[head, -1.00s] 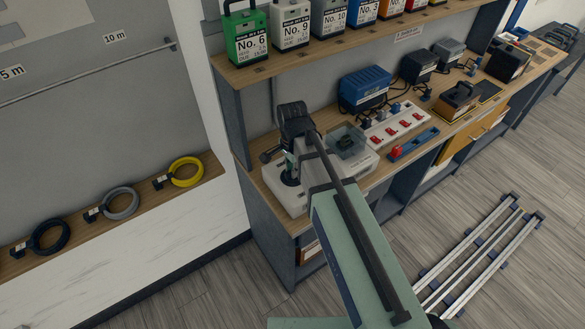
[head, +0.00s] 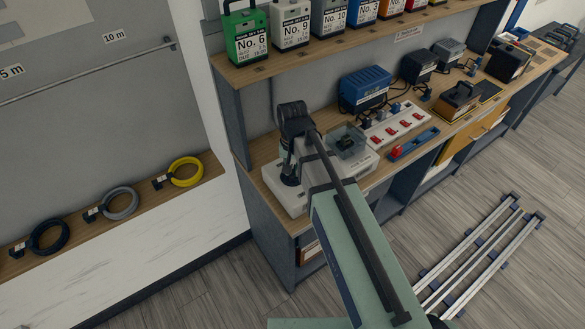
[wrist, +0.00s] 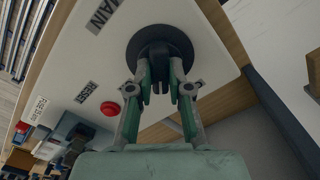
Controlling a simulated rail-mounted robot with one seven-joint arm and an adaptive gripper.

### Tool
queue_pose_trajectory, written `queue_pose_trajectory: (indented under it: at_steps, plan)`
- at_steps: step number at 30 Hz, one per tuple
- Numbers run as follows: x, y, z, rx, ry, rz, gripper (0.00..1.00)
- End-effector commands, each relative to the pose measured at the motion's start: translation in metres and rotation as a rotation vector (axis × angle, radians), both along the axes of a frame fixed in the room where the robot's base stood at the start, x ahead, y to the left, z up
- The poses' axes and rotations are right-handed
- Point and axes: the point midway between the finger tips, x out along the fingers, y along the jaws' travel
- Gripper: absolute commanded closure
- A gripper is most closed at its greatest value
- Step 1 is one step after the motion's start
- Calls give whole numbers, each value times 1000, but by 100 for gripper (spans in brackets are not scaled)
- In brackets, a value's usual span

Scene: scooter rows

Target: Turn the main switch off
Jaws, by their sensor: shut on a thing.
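The main switch (wrist: 160,42) is a black rotary knob on a round black base, on a pale panel (wrist: 212,55) lettered MAIN. My gripper (wrist: 160,78) has one finger on each side of the knob's raised grip and is shut on it. A red button (wrist: 110,108) with a RESET label sits beside the switch on the same panel. In the head view the white switch box (head: 283,203) stands at the near left end of the bench. My gripper (head: 289,172) is over it, and my arm hides part of the box and most of the knob.
A clear-lidded case (head: 347,141) sits just right of my wrist. A white strip with red switches (head: 398,124) and a blue charger (head: 365,88) lie further along the bench. A shelf with numbered packs (head: 290,27) hangs above.

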Motion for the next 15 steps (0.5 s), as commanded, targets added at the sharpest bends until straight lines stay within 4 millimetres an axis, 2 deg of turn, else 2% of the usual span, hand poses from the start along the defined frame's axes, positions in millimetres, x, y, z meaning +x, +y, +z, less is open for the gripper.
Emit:
queue_pose_trajectory:
  at_steps: [15]
  plan:
    - [-1, 0, -1, -1, 2, 473, 100]
